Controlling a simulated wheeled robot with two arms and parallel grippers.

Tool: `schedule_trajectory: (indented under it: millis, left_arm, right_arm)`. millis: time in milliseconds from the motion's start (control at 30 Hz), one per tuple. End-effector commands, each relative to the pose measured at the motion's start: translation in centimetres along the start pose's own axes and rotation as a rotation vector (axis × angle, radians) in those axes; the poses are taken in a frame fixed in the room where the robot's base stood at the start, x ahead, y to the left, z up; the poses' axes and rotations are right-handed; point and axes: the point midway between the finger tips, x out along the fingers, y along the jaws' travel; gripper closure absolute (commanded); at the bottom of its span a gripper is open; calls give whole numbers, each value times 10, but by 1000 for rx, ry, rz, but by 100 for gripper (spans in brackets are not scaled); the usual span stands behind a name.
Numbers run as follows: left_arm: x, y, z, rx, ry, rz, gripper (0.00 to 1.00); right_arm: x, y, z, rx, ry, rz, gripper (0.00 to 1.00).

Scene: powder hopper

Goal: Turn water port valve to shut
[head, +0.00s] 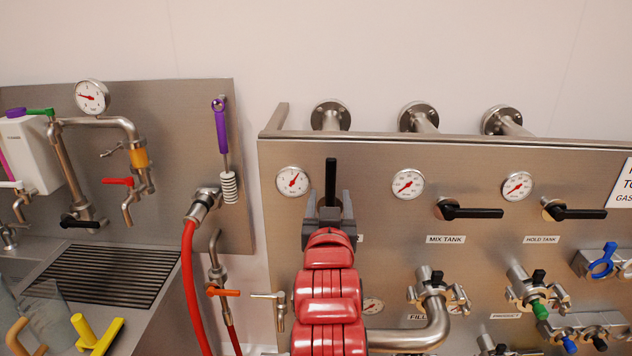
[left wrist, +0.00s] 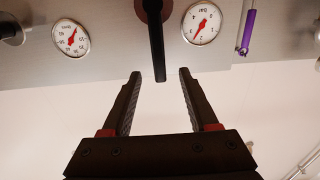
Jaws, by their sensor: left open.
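A black valve lever (head: 330,178) stands upright on the steel panel, in the same row as the levers labelled MIX TANK and HOLD TANK. The label under it is almost wholly hidden by my arm, so I cannot read whether it is the water port valve. My left gripper (head: 329,212) is open at this lever, and the valve's hub is hidden behind it. In the left wrist view the lever (left wrist: 157,50) points down, its tip between the open fingertips (left wrist: 160,74) with a gap on both sides. My right gripper is not in view.
The MIX TANK lever (head: 470,212) and HOLD TANK lever (head: 575,214) lie level to the right. Round gauges (head: 293,181) (head: 408,184) sit between valves. Pipes and clamps (head: 432,290) stick out below. A red hose (head: 190,275) and purple-handled brush (head: 221,130) hang left.

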Motion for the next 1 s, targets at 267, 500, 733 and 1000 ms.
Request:
schedule_trajectory:
  millis: [267, 500, 733, 1000]
  left_arm:
    - [27, -1, 1, -4, -13, -2, 40]
    - [64, -1, 6, -3, -7, -1, 40]
    - [85, -1, 2, -3, -4, 0, 40]
    - [89, 0, 0, -4, -4, 0, 40]
  right_arm:
    - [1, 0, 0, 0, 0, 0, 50]
    - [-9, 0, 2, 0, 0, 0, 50]
    - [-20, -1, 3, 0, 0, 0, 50]
    - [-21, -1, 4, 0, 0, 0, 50]
